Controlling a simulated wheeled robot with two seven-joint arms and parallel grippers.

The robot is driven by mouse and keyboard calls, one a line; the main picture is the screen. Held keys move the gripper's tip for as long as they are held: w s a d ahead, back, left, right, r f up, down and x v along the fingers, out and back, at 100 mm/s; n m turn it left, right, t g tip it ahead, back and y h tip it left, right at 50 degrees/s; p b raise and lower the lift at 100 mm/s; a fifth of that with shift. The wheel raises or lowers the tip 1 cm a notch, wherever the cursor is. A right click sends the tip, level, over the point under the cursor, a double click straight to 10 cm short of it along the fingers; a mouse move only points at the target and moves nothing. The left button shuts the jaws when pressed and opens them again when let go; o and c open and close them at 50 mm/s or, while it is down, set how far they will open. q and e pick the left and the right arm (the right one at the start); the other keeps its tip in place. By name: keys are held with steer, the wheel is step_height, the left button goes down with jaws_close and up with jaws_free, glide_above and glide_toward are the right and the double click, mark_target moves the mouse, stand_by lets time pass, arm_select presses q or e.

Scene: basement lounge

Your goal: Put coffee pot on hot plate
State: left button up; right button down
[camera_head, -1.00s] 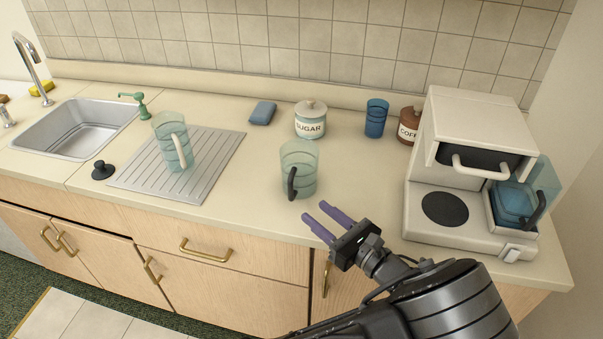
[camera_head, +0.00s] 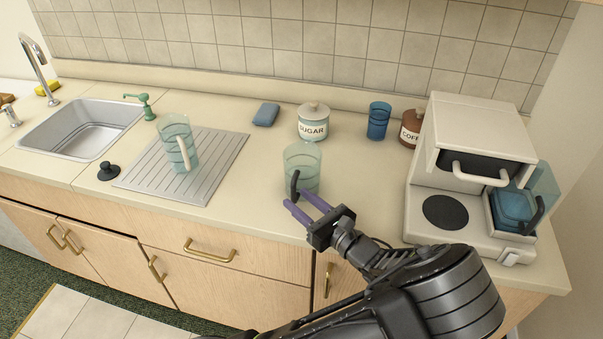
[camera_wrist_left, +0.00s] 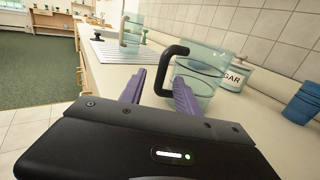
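The likely coffee pot, a clear glass pot (camera_head: 305,168) with a black handle (camera_head: 294,186), stands upright on the counter. In the left wrist view, the pot (camera_wrist_left: 207,70) is just ahead and its handle (camera_wrist_left: 163,70) lines up with the gap between my fingers. My left gripper (camera_head: 297,199) is open, its purple fingers right at the handle; I cannot tell whether they touch it. It also shows in the left wrist view (camera_wrist_left: 161,82). The hot plate (camera_head: 445,212) is a bare black disc on the white coffee machine's (camera_head: 480,135) base. My right gripper is not in view.
A similar jug (camera_head: 176,145) with a pale handle stands on the drainboard (camera_head: 212,170). A sugar jar (camera_head: 312,125), blue cup (camera_head: 378,122) and coffee jar (camera_head: 411,128) stand behind. A blue container (camera_head: 513,206) sits at the machine's right. Counter between pot and machine is clear.

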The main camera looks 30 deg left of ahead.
arm_select(q)
steer(key=shift+a, duration=0.25)
stand_by(0.4)
jaws_close()
stand_by(1.3)
